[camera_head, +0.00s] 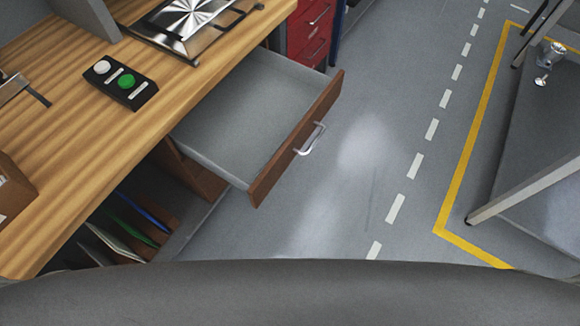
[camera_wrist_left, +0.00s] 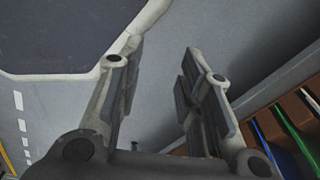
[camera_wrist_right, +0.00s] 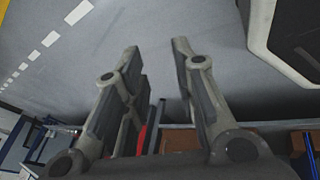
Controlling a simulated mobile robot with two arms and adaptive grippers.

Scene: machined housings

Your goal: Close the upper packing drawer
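The upper packing drawer (camera_head: 235,112) is pulled out from under the wooden bench in the head view. It has a grey, empty inside, a brown wooden front (camera_head: 297,140) and a silver bar handle (camera_head: 311,140). Neither gripper shows in the head view. In the left wrist view my left gripper (camera_wrist_left: 165,55) is open with nothing between its fingers, over grey floor. In the right wrist view my right gripper (camera_wrist_right: 155,50) is open and empty, also over floor. Neither wrist view clearly shows the drawer.
The wooden bench (camera_head: 190,90) carries a button box (camera_head: 120,84) and a metal fixture (camera_head: 190,25). A red drawer cabinet (camera_head: 310,32) stands behind the drawer. Folders (camera_head: 135,225) sit on a shelf below. Floor to the right is clear up to a grey table (camera_head: 540,150).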

